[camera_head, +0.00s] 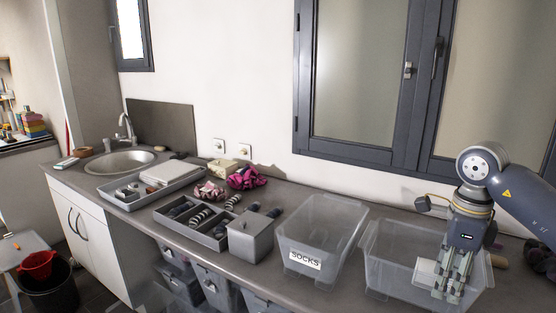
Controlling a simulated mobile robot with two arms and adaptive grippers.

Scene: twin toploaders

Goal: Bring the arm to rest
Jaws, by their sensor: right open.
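My right gripper (455,277) hangs from my right arm at the right side of the head view. Its fingers point down and are open, in front of and over a clear plastic bin (388,262) at the right of the counter. I see nothing held between the fingers. The gripper hides part of that bin, and whether its fingertips are inside the bin or in front of it I cannot tell. My left gripper is not in view.
A clear bin labelled SOCKS (318,232) stands left of the gripper. Further left on the counter (285,292) are a grey box (250,240), a divided tray (196,238) and a sink (122,162). A dark-framed window (372,153) is behind.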

